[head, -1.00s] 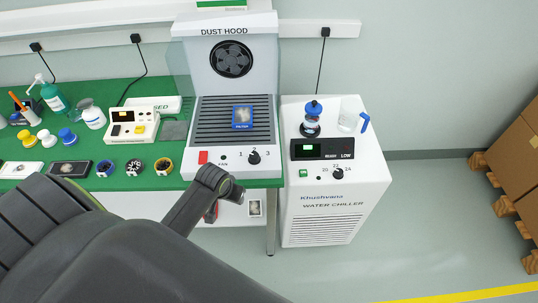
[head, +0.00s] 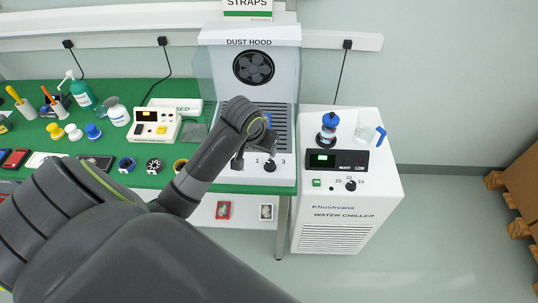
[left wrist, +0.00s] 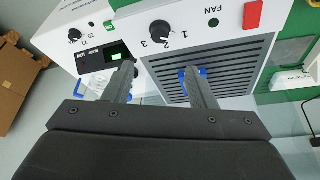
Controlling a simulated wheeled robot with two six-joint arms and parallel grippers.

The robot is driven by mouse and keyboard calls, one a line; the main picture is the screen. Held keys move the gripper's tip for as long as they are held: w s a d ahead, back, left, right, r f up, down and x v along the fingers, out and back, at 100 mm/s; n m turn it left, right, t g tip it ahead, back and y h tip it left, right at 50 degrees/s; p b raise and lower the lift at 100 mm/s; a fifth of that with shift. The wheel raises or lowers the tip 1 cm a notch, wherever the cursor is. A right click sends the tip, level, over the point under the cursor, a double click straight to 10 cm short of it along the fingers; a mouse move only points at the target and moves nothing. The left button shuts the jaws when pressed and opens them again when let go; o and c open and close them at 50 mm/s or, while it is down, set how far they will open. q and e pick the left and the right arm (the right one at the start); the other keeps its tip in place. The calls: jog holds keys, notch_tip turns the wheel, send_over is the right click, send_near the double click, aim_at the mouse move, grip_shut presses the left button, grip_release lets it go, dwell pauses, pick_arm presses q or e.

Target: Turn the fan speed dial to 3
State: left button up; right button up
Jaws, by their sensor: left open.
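The fan speed dial (head: 270,166) is a black knob on the white front panel of the dust hood (head: 249,40), with 1 and 3 readable beside it. In the left wrist view the dial (left wrist: 160,29) appears upside down, with 1, 2 and 3 around it. I cannot tell for sure which number its pointer faces. My right gripper is not in view.
A red switch (left wrist: 252,14) sits beside the FAN label. A blue object (left wrist: 187,74) lies on the hood's grille. The water chiller (head: 345,200) with its own dial (head: 351,185) stands to the right. The green bench holds bottles and small parts on the left.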

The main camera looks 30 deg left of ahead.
aim_at(270, 163)
pick_arm(q)
jog(key=p+x, duration=0.1)
jog(key=x, duration=1.1)
jog(key=shift+w+f, duration=0.15)
jog(key=shift+f, duration=0.2)
jog(key=shift+w+f, duration=0.15)
jog(key=shift+f, duration=0.3)
jog(key=shift+c, duration=0.4)
jog(key=c, duration=0.9)
